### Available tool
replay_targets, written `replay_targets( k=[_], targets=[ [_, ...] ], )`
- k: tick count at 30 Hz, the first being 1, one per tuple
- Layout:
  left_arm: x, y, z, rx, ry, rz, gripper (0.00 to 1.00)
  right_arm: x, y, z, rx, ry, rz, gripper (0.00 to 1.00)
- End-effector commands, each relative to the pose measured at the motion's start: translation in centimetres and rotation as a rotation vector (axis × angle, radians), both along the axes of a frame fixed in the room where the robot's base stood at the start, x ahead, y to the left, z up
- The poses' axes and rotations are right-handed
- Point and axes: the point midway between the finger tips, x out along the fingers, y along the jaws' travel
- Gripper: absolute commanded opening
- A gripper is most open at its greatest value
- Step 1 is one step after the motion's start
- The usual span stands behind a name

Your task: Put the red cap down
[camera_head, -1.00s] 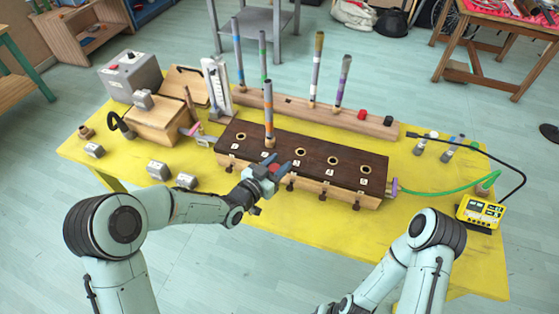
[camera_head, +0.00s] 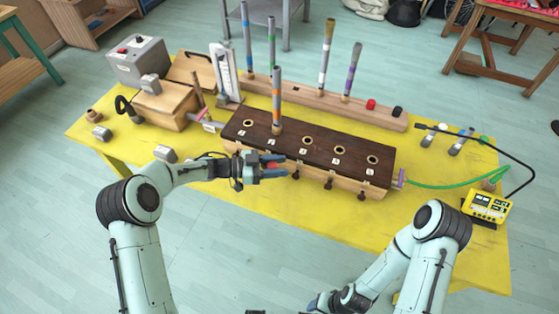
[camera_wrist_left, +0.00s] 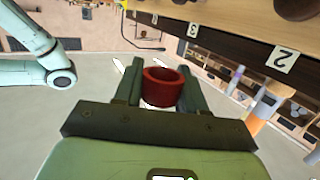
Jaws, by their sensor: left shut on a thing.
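The red cap (camera_wrist_left: 162,88) sits between the two fingers of my left gripper (camera_wrist_left: 160,85) in the left wrist view; it looks like a short, hollow red cup. In the head view my left gripper (camera_head: 276,168) points right, shut on the cap, in front of the dark-topped wooden box (camera_head: 310,150), apart from the table as far as I can tell. A second red cap (camera_head: 371,104) rests on the long wooden rack (camera_head: 310,98) behind. My right gripper (camera_head: 322,303) shows only partly at the bottom; its fingers are unclear.
A black cap (camera_head: 397,112) is beside the red one on the rack. Several striped tubes stand in the rack, and one striped tube (camera_head: 278,100) stands in the dark-topped box. A yellow meter (camera_head: 487,207) is at right. The yellow table's front strip (camera_head: 330,222) is clear.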

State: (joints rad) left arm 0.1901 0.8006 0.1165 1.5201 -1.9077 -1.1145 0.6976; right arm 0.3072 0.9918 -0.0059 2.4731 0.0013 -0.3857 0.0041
Motion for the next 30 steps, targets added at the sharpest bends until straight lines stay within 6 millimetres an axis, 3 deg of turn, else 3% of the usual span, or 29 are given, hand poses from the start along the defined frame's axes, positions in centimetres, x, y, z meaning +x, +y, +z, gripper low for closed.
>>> replay_targets(
  k=[11, 17, 24, 30],
  targets=[
    [-0.3, 0.3, -0.8, 0.002, 0.0, -0.133, 0.12, 0.0, 0.0, 0.0, 0.0, 0.0, 0.0, 0.6],
    [-0.3, -0.4, 0.8, 0.001, -0.002, -0.087, 0.12, 0.0, 0.0, 0.0, 0.0, 0.0, 0.0, 0.6],
    [1.0, -0.4, 5.5, 0.002, 0.001, 0.24, 0.12, 0.0, 0.0, 0.0, 0.0, 0.0, 0.0, 0.6],
    [2.1, 1.8, 6.2, 0.003, 0.006, 0.53, 0.12, 0.0, 0.0, 0.0, 0.0, 0.0, 0.0, 0.6]
  ],
)
